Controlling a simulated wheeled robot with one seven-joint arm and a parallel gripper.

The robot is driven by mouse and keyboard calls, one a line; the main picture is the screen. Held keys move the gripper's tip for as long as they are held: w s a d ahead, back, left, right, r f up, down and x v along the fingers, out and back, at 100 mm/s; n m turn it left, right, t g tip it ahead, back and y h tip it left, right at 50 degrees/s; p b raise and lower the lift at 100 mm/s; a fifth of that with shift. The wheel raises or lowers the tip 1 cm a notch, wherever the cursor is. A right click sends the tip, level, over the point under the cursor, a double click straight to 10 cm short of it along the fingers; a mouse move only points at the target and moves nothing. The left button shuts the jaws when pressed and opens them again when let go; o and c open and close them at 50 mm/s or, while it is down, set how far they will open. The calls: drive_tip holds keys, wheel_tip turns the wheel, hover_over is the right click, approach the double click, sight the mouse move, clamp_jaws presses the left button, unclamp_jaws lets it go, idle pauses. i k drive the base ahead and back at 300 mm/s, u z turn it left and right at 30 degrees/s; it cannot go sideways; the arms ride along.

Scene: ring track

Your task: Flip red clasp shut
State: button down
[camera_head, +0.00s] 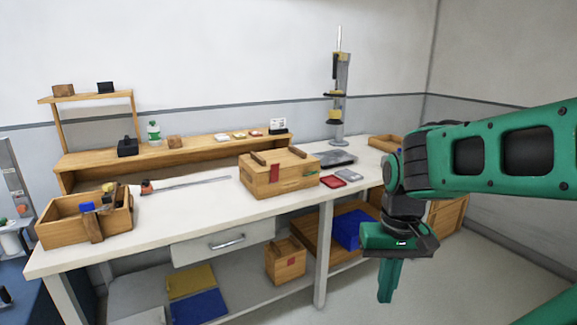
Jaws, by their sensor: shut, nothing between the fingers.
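A wooden box (249,181) with a lid stands on the white workbench (185,218), right of its middle. A red clasp (274,173) shows as a red strip on the box's front face; whether it is open or shut is too small to tell. A small green part (310,171) is on the box's right side. My gripper (385,294) is green, points down, and is shut and empty. It appears at the lower right, in front of the bench's right part, apart from the box.
An open wooden crate (62,232) with tools stands at the bench's left end. A long metal ruler (190,184) lies behind the clear middle. A smaller wooden box (285,265) with a red patch sits on the lower shelf.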

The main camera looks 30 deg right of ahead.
sight(275, 168)
drive_tip(key=z, duration=0.05)
drive_tip(key=i, duration=1.05)
drive_tip(key=u, duration=0.5)
